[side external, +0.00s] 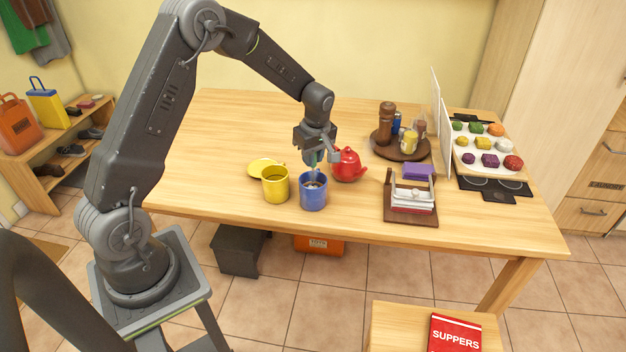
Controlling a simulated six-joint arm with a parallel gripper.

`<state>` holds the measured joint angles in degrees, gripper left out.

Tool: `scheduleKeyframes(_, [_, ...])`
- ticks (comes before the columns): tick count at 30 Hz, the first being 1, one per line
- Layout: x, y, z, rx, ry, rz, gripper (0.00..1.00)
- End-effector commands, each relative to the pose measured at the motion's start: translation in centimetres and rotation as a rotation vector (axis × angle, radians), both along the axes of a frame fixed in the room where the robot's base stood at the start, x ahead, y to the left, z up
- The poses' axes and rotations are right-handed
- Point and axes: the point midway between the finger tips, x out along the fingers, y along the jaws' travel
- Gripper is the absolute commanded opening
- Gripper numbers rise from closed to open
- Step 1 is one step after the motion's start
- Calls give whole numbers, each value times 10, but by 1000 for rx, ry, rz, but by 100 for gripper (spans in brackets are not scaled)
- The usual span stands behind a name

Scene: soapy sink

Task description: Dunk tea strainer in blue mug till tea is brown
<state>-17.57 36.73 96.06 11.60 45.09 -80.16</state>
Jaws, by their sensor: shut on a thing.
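The blue mug (313,196) stands upright near the front edge of the wooden table. My gripper (314,162) is directly above it, pointing down, with its fingers close over the mug's mouth. It is shut on the tea strainer (314,183), which is small and mostly hidden by the fingers and the mug's rim. A greyish shape shows in the mug's opening. I cannot tell how deep the strainer sits or what colour the tea is.
A yellow mug (276,186) stands just left of the blue mug, with a yellow plate (263,164) behind it. A red teapot (348,165) is close behind right. A napkin holder (411,200) and a round spice tray (383,146) stand further right. The table's left part is clear.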

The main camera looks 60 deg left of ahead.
Motion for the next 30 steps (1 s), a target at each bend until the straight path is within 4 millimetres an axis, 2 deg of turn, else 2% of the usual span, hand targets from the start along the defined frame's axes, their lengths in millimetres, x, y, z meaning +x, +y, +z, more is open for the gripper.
scheduleKeyframes(5, [0, 0, -11, -1, 2, -1, 0])
scheduleKeyframes(13, [0, 0, -11, 0, 1, 0, 0])
scheduleKeyframes(24, [0, 0, 4, 0, 0, 1, 0])
scheduleKeyframes(30, [0, 0, 5, 0, 1, 0, 0])
